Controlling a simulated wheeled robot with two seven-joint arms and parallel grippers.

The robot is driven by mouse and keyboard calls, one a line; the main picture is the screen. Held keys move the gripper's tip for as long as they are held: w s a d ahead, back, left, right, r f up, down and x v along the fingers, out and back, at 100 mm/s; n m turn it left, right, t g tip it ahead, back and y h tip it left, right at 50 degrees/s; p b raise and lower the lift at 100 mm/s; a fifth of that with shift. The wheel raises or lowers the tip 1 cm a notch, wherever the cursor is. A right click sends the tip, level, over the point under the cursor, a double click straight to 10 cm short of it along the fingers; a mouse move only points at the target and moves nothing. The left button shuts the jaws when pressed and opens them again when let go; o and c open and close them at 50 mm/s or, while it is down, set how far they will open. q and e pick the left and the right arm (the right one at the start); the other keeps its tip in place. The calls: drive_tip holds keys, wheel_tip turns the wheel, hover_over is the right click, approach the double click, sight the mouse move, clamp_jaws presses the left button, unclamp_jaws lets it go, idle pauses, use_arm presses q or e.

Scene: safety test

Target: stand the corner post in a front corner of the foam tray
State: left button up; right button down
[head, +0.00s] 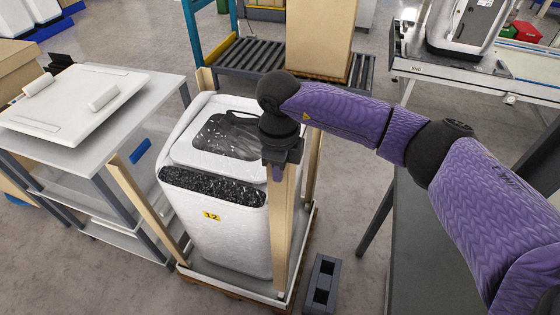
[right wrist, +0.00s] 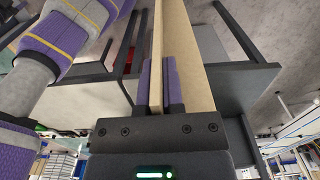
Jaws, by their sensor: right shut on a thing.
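The tan corner post (head: 283,230) is an upright angled strip in the middle of the head view. My right gripper (head: 282,158) is shut on its upper end. The purple fingers (right wrist: 157,85) and the held post (right wrist: 187,50) also show in the right wrist view. The post's lower end is at the near right corner of the foam tray (head: 232,279); I cannot tell whether it touches the tray. A white foam-wrapped unit (head: 228,235) marked 12 stands in the tray. My left gripper is not in view.
Other posts stand at the near left corner (head: 145,207), the back left and the right back (head: 313,150). A grey table with a white panel (head: 75,98) is at left. A dark grey block with openings (head: 321,283) lies right of the tray. A roller conveyor (head: 255,60) is behind.

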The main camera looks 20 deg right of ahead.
sight(279, 202)
drive_tip(key=shift+w+f+b, duration=0.15)
drive_tip(key=shift+f+b, duration=0.25)
drive_tip(key=shift+f, duration=0.3)
wheel_tip(279, 202, down, 9)
drive_tip(key=b, duration=0.7)
drive_tip(key=shift+f, duration=0.15)
drive_tip(key=shift+f+b, duration=0.35)
drive_tip(key=shift+f, duration=0.1)
